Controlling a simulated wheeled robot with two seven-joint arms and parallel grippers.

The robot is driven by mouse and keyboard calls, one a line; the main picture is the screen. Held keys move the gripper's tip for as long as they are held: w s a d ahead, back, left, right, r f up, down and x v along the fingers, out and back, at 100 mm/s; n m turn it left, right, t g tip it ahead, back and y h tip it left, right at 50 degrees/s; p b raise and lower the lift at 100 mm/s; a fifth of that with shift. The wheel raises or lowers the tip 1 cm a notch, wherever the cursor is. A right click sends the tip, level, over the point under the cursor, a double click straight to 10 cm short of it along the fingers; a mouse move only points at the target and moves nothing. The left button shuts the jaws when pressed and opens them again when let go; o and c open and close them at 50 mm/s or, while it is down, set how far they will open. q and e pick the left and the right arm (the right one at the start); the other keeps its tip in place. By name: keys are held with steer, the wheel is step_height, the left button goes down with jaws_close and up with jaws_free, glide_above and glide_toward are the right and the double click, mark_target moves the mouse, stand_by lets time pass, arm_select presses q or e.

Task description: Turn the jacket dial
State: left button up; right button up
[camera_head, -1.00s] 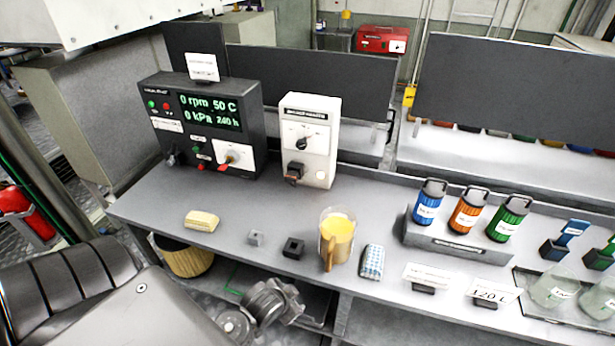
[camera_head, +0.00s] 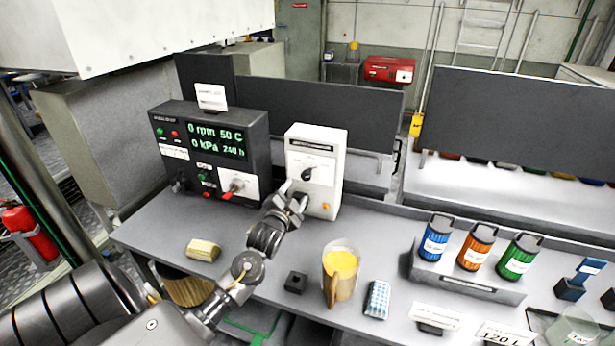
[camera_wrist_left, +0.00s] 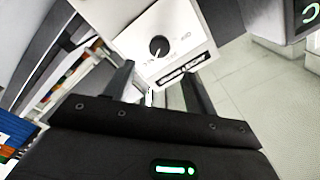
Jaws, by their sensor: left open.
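The white box (camera_head: 329,150) stands on the bench and has a black dial (camera_head: 309,173) on its front; I cannot read its label to confirm that this is the jacket dial. In the left wrist view the black dial (camera_wrist_left: 159,46) sits on a white plate with scale marks, beyond the fingertips. My left gripper (camera_head: 291,193) is just in front of the white box, at the dial's lower left, and hides part of the lower front. In the left wrist view my left gripper (camera_wrist_left: 157,88) has its fingers apart, with nothing seen between them. My right gripper is not in view.
A dark control box (camera_head: 212,150) with a green display and a red-pointer knob stands left of the white box. A yellow-filled jug (camera_head: 341,272), a black block (camera_head: 296,282), a beige block (camera_head: 203,250) and a blue-checked item (camera_head: 377,300) lie nearer the front edge.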

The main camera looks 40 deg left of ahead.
mark_target(306, 177)
arm_select(q)
steer(key=p+x, duration=0.2)
steer(key=x, duration=0.8)
steer(key=shift+w+a, duration=0.1)
steer(key=shift+w, duration=0.2)
steer(key=shift+c, duration=0.3)
steer(key=shift+p, duration=0.3)
steer(key=c, duration=0.9)
